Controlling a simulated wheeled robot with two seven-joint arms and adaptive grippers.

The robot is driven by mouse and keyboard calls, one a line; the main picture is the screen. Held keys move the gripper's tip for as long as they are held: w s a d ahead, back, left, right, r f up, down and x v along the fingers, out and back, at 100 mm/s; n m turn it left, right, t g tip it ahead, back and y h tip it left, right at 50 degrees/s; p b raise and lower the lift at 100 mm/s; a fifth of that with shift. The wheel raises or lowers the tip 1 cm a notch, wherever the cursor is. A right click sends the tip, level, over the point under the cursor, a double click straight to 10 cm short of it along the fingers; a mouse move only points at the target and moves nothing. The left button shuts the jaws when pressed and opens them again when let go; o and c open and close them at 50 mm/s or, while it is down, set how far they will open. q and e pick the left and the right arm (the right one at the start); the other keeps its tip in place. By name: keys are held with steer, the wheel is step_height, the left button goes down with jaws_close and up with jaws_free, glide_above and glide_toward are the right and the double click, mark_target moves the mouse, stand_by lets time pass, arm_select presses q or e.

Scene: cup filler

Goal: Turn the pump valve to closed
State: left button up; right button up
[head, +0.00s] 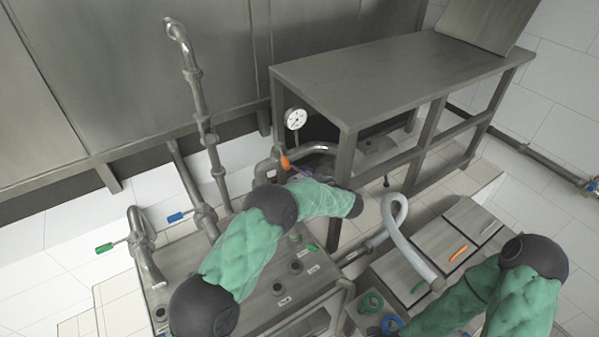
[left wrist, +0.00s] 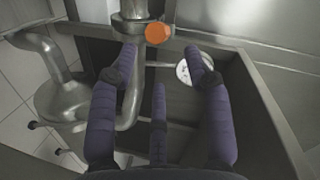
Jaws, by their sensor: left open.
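A valve with an orange handle (head: 284,162) sits on a grey pipe beside the frame of the metal table in the head view. In the left wrist view the orange handle (left wrist: 158,32) shows end-on, like a round knob, just beyond the fingertips. My left gripper (left wrist: 161,58) has its purple fingers spread and empty, pointing toward the handle and apart from it. In the head view my left gripper (head: 318,176) is close to the handle, at its lower right, partly hidden by my forearm. My right forearm shows at the lower right, but its gripper is out of view.
A round white gauge (head: 295,119) stands above the orange handle, beside the metal table (head: 390,75). Other valves have a blue handle (head: 175,217) and a green handle (head: 104,248). A tall pipe (head: 205,130) rises left of my arm. A bent hose (head: 398,235) stands at the right.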

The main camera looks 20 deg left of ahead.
mark_target(283, 156)
arm_select(q)
steer(key=c, duration=0.4)
steer(key=shift+a+b, duration=0.2)
steer(key=shift+b, duration=0.1)
steer(key=c, duration=0.5)
steer(key=a+n+b, duration=0.1)
steer(key=a+n+t+b, duration=0.1)
steer(key=n+b, duration=0.1)
steer(key=a+n+t+h+b, duration=0.1)
steer(key=n+b, duration=0.1)
steer(key=shift+w+a+r, duration=0.1)
steer(key=shift+a+r, duration=0.1)
steer(key=shift+r, duration=0.1)
jaws_close()
steer(key=s+a+f+n+t+h+b, duration=0.1)
steer(key=s+a+n+t+h+b, duration=0.45)
steer(key=s+n+b, duration=0.8)
steer(key=w+f+n+b, duration=0.1)
steer(key=w+b, duration=0.3)
steer(key=w, duration=1.1)
steer(key=shift+a+f+n+b, duration=0.2)
steer(key=shift+a+n+b, duration=0.15)
steer(key=shift+n, duration=0.2)
